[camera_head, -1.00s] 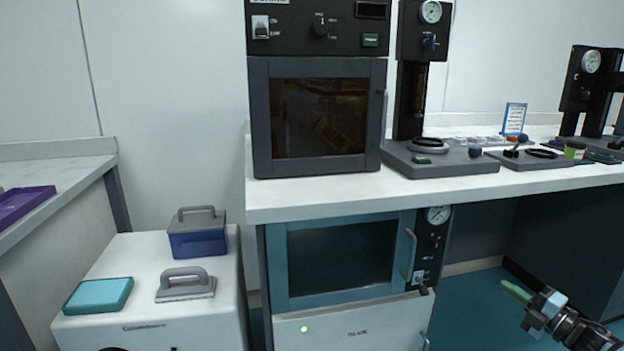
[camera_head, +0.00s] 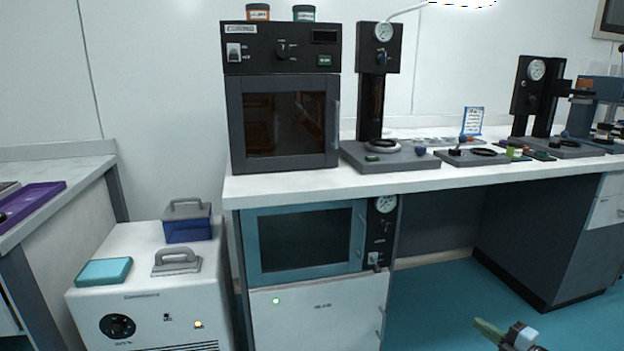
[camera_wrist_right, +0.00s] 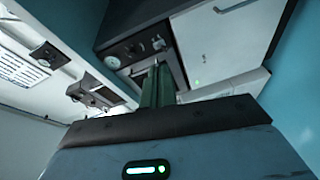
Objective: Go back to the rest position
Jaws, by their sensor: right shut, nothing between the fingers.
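My right gripper (camera_head: 490,331) shows at the lower right edge of the head view, low over the teal floor, with its green fingers pointing left. In the right wrist view its green fingers (camera_wrist_right: 157,86) are together with nothing between them. It is apart from the bench and touches nothing that I can see. My left gripper is not in the head view.
A white bench (camera_head: 420,180) carries a dark oven (camera_head: 285,125) and presses. Below it stands a teal-framed oven (camera_head: 305,240), door shut. At left is a white machine (camera_head: 150,295) with a blue box (camera_head: 188,229). Open floor (camera_head: 430,290) lies at right.

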